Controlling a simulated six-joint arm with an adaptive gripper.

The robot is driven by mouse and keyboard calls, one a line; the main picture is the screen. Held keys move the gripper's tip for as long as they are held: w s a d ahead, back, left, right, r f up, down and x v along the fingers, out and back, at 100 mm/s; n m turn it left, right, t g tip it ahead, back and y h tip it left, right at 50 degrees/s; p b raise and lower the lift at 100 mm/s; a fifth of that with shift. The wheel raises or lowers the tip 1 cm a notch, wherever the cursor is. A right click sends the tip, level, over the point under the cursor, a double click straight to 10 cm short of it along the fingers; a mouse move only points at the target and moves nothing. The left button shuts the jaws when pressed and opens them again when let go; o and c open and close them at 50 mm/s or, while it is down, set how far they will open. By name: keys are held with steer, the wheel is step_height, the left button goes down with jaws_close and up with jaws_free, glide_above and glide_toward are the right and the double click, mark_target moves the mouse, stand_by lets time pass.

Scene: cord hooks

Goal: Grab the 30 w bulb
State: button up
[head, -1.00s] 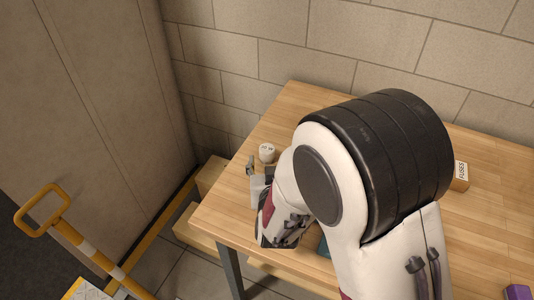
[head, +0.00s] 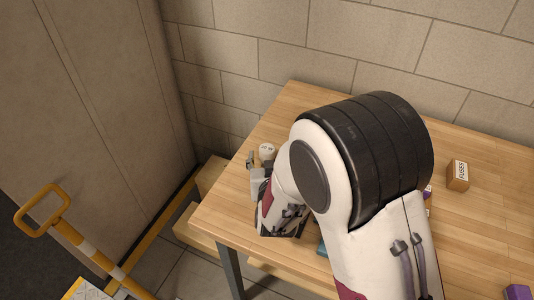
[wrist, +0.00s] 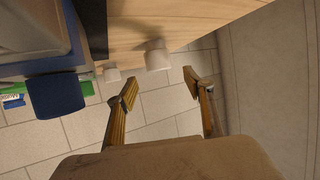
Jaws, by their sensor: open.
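A white round-topped bulb (head: 267,151) stands near the table's far left corner in the head view. Small dark lettering shows on its top, too small to read surely. My gripper (wrist: 159,78) is open and empty, its two yellowish fingers spread apart in the wrist view. A white cylinder-like piece (wrist: 157,56) shows just beyond the fingertips, between them in the picture and not touching. A second, smaller white piece (wrist: 112,75) shows to its left. I cannot tell which is the 30 W bulb. In the head view my arm hides much of the gripper's surroundings.
The wooden table (head: 485,215) has clear room to the right. A box marked FUSES (head: 458,173) and a purple block (head: 518,292) are there. A block wall (head: 420,50) runs behind. A blue item (wrist: 57,95) and a green item (wrist: 95,88) show left in the wrist view.

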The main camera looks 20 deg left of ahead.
mark_target(267, 150)
steer(key=shift+x, duration=2.35)
steer(key=shift+f, duration=0.1)
steer(key=c, duration=1.2)
